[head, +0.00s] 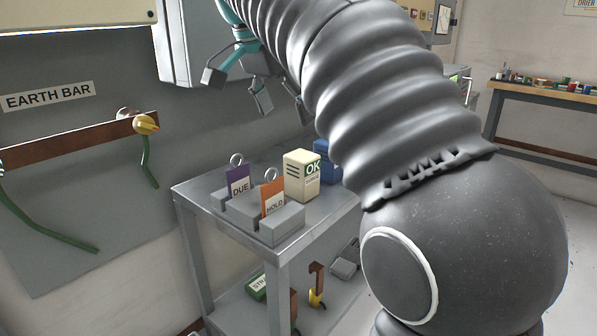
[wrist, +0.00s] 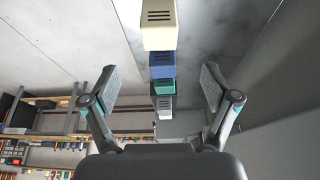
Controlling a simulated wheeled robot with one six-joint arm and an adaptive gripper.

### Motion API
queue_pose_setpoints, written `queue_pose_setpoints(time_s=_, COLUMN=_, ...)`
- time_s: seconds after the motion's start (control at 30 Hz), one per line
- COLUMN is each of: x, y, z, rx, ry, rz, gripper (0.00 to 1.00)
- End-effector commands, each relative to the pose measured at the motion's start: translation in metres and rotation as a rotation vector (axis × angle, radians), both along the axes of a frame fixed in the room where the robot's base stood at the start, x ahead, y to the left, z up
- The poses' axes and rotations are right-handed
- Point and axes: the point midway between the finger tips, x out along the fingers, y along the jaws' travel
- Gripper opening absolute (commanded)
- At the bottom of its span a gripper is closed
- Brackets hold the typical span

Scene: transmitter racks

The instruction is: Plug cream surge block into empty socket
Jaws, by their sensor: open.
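The cream surge block (head: 302,176) stands upright on top of a grey cart, with a green OK label on its face. A cream block also shows at the top of the wrist view (wrist: 158,28), beyond my fingers. My gripper (head: 238,88) is open and empty, up and to the left of the block in the head view, apart from it. In the wrist view the two fingers of my gripper (wrist: 161,84) are spread wide. I cannot make out an empty socket in either view.
A blue block (head: 327,162) stands behind the cream one, partly hidden by my arm. A grey holder (head: 274,227) with purple DUE and orange HOLD tags sits beside it on the cart (head: 187,192). A grey cabinet (head: 172,55) and the earth bar (head: 75,143) are on the wall.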

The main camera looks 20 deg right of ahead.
Motion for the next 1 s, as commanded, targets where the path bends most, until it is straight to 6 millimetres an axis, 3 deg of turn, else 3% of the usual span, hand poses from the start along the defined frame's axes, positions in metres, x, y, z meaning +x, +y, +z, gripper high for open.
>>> queue_pose_setpoints(time_s=0.1, x=0.005, y=-0.013, z=-0.025, rx=-0.001, ry=0.003, rz=-0.011, gripper=0.86)
queue_pose_setpoints(time_s=0.3, x=0.011, y=-0.024, z=-0.053, rx=0.0, ry=0.001, rz=-0.013, gripper=0.86)
queue_pose_setpoints(time_s=0.57, x=0.015, y=-0.027, z=-0.069, rx=0.0, ry=0.002, rz=-0.01, gripper=0.86)
queue_pose_setpoints(time_s=0.8, x=0.021, y=-0.031, z=-0.101, rx=0.0, ry=0.003, rz=-0.01, gripper=0.86)
queue_pose_setpoints(time_s=1.0, x=0.024, y=-0.035, z=-0.114, rx=0.001, ry=0.0, rz=-0.007, gripper=0.86)
